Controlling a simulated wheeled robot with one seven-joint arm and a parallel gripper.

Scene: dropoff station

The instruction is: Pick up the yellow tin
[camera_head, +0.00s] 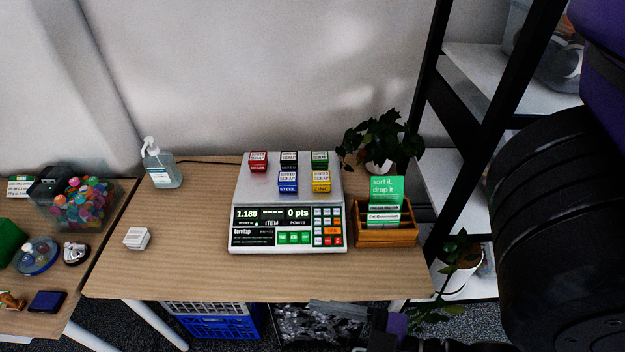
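The yellow tin (321,182) is a small cube with a white top and a yellow band marked ZINC. It stands at the front right of the tins on the metal plate of the counter scale (243,190). The blue tin (288,183) is to its left, with a gap between. Behind are the red tin (258,162), the black tin (289,162) and the green tin (320,160). No gripper fingers can be made out; dark and purple parts, probably of my arm, show at the right and bottom edges.
A wooden card holder (386,238) stands right of the scale, with a plant (382,140) behind it. A black-framed shelf (470,95) borders the right. The table's front left (170,275) is clear.

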